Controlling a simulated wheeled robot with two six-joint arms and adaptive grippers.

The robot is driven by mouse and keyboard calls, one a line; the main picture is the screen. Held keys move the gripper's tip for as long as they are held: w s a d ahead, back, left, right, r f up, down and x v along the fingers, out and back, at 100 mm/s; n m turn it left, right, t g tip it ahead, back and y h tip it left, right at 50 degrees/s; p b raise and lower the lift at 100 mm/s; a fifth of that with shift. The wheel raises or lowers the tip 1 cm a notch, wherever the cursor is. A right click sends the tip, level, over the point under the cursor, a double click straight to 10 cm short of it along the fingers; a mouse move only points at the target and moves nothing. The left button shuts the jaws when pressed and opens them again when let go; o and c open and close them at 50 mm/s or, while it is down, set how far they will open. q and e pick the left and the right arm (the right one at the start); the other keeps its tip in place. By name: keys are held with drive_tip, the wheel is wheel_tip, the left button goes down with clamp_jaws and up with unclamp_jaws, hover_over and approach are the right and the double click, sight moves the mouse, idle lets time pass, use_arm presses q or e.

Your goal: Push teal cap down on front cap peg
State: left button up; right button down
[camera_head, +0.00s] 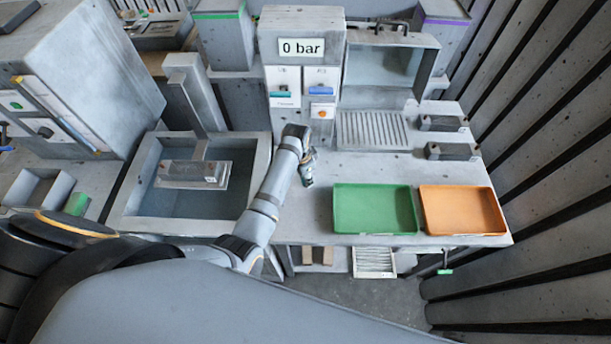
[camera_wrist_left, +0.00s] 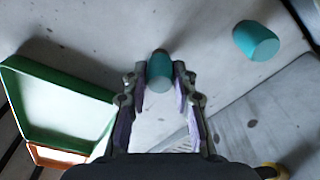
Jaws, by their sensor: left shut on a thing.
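My left gripper (camera_head: 307,176) is over the worktop, left of the green tray, in the head view. In the left wrist view its two fingers (camera_wrist_left: 160,84) are closed around a teal cap (camera_wrist_left: 159,76), one finger on each side. A second teal cap (camera_wrist_left: 257,42) stands apart from the gripper, at the upper right of the left wrist view. I see no bare peg, and whatever is under either cap is hidden. In the head view the arm and gripper hide the caps. My right gripper is not in view.
A green tray (camera_head: 336,226) and an orange tray (camera_head: 424,226) lie on the worktop right of the gripper. A sink (camera_head: 128,212) is to the left. A panel with a "0 bar" display (camera_head: 301,47) and a slatted rack (camera_head: 372,131) stand behind.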

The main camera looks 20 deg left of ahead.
use_arm(q)
drive_tip(key=shift+f, duration=0.15)
drive_tip(key=o, duration=1)
drive_tip(key=r, duration=0.8)
drive_tip(key=s+a+r, duration=0.1)
drive_tip(key=r, duration=0.3)
